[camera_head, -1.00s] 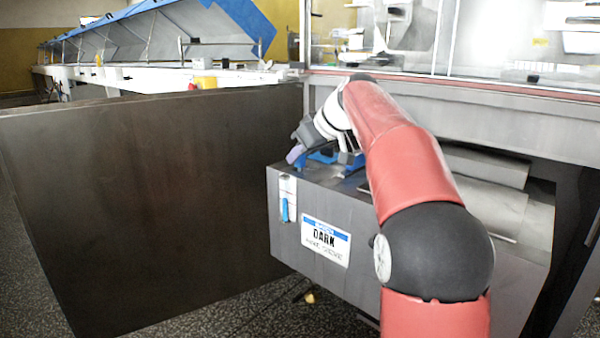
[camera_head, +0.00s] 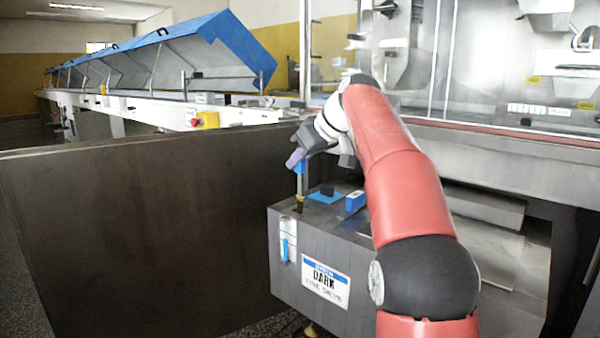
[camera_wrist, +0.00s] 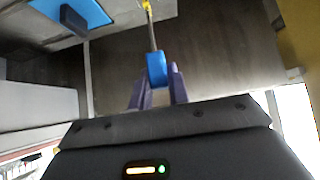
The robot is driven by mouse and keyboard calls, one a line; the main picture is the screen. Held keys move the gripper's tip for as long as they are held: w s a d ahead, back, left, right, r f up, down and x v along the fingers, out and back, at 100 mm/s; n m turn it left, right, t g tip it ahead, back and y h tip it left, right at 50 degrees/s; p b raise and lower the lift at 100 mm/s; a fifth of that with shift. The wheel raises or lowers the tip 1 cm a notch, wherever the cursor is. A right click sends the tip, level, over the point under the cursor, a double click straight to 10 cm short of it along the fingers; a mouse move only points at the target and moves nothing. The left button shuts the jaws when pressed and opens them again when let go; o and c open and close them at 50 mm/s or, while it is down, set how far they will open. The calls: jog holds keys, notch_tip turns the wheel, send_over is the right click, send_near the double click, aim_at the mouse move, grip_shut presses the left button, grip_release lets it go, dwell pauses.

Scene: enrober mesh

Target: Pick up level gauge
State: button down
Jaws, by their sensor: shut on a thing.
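The level gauge has a blue handle, a thin metal rod and a yellowish tip. My gripper (camera_head: 297,158) is shut on the gauge's blue handle (camera_wrist: 156,68), between its two purple fingers (camera_wrist: 158,88). In the head view the gauge (camera_head: 301,182) hangs nearly upright below the fingers, over the left back part of the grey tank's top (camera_head: 345,222). Its tip is near the tank top; I cannot tell whether it is clear of it. The wrist view shows the rod running away to the top edge, where the tip is partly cut off.
The tank's front bears a "DARK" label (camera_head: 325,283) and a sight strip (camera_head: 288,240). A dark panel (camera_head: 140,240) stands close at left. The machine (camera_head: 500,140) rises behind.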

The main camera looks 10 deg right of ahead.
notch_tip(320, 180, up, 11)
jog(key=p, duration=0.6)
jog(key=shift+r+p, duration=0.15)
jog(key=shift+p, duration=0.2)
